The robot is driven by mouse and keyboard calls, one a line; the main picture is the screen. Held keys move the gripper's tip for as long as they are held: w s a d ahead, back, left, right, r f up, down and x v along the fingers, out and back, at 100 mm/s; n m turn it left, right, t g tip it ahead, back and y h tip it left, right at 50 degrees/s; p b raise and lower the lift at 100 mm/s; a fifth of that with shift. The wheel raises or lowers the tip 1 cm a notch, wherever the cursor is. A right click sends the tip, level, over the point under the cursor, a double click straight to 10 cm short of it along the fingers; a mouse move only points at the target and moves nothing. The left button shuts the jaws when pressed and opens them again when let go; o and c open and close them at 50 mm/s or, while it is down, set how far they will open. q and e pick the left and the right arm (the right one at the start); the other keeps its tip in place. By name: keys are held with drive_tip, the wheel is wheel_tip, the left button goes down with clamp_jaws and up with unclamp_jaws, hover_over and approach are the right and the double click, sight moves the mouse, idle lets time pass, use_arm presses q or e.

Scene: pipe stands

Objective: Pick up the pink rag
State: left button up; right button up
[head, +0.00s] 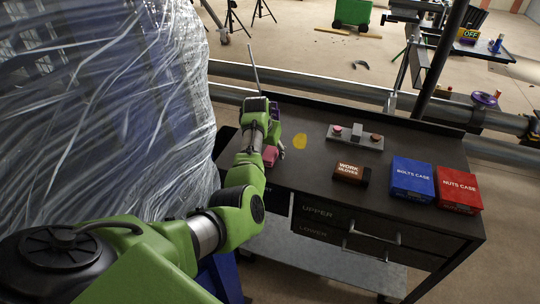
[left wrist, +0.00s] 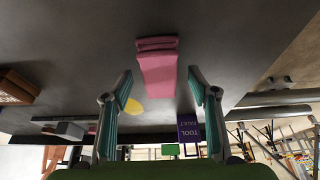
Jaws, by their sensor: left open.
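The pink rag (head: 270,156) lies folded on the dark workbench top near its left front edge, partly hidden by my left gripper in the head view. In the left wrist view the rag (left wrist: 157,66) shows as a folded pink strip, centred ahead of the fingers. My left gripper (left wrist: 160,82) is open, with one teal-padded finger to each side of the rag. I see no contact between the fingers and the rag. My right gripper is in neither view.
The workbench (head: 310,180) also holds a yellow patch (head: 300,141), a grey control box (head: 355,137), a work gloves box (head: 351,174), a blue bolts case (head: 412,180) and a red nuts case (head: 459,190). A purple tool vault box (left wrist: 189,130) is close by. Plastic-wrapped goods (head: 110,100) stand left.

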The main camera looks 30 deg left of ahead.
use_arm(q)
drive_tip(key=shift+f, duration=0.2)
idle(0.3)
drive_tip(key=c, duration=1.1)
